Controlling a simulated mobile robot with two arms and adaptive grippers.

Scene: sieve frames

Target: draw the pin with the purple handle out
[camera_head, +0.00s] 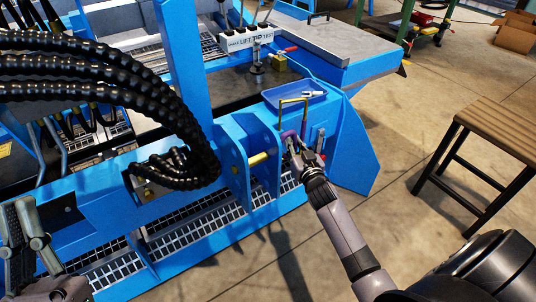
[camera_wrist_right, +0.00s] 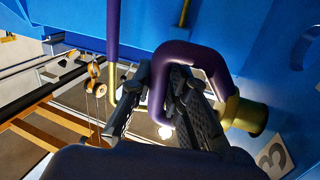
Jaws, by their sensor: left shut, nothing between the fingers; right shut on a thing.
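The purple handle (camera_wrist_right: 190,52) is a bent loop in the right wrist view, joined to a brass pin end (camera_wrist_right: 245,114) at the blue wall. In the head view the handle (camera_head: 290,134) shows small beside the blue bracket plates. My right gripper (camera_head: 292,146) is at it; in the right wrist view my right gripper (camera_wrist_right: 165,78) is shut on the handle. A brass-coloured bar (camera_head: 258,160) spans the gap between the plates; how deep the pin sits is hidden. My left gripper (camera_head: 28,208) is shut and empty at the far left, away from the pin.
A thin brass hoop (camera_head: 293,100) stands just above my right gripper. A blue tray (camera_head: 287,92) lies behind it. Black ribbed hoses (camera_head: 175,115) arch over the blue frame to the left. A wooden stool (camera_head: 500,135) stands right. Floor between stool and frame is clear.

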